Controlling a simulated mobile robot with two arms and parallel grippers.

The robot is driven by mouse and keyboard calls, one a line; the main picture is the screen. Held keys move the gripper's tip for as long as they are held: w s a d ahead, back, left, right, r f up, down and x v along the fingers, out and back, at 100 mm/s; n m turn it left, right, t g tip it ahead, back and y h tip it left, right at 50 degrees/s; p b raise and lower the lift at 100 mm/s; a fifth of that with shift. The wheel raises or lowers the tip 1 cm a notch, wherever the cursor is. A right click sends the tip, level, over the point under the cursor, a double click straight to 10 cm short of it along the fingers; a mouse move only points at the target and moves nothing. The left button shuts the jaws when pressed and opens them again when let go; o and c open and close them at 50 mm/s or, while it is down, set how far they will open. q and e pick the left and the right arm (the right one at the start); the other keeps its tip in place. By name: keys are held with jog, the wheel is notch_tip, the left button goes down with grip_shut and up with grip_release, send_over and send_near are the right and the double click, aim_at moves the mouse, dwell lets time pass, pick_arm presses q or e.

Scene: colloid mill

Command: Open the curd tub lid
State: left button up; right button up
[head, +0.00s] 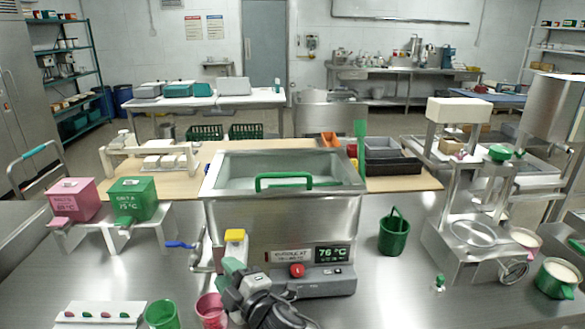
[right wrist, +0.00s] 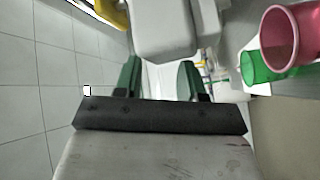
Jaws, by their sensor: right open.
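My right gripper (head: 229,264) is at the front left of the steel vat, low in the middle of the head view. Its green fingers are apart in the right wrist view (right wrist: 157,78), with nothing held between them. A pale block (right wrist: 175,28) lies just beyond the fingertips. A small yellow-topped piece (head: 234,236) stands just above the gripper in the head view; I cannot tell if it is the curd tub lid. The steel vat (head: 232,220) has a green handle (head: 285,175) across its top and a 76 °C display. My left gripper is out of view.
A green cup (head: 162,315) and a pink cup (head: 211,309) stand left of my right arm. A blue-handled valve (head: 182,245) sticks out left of the vat. Pink (head: 75,197) and green (head: 133,197) boxes stand left; a green bucket (head: 394,235) stands right.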

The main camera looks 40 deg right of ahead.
jog(key=w+a+r+n+g+y, duration=0.1)
jog(key=w+a+r+n+y, duration=0.1)
jog(key=r+n+y, duration=0.55)
jog(key=w+a+r+n+g+y, duration=0.2)
jog(key=r+n+y, duration=0.3)
jog(key=n, duration=0.5)
notch_tip(320, 180, up, 14)
jog(key=n+g+h, duration=1.2)
jog(key=n, duration=0.4)
send_over(294, 174)
jog(key=s+d, duration=0.3)
jog(key=s, duration=0.1)
jog(key=x, duration=0.7)
jog(key=p+x, duration=0.1)
jog(key=x, duration=0.3)
jog(key=shift+w+r, duration=0.15)
jog(key=shift+w, duration=0.1)
grip_shut()
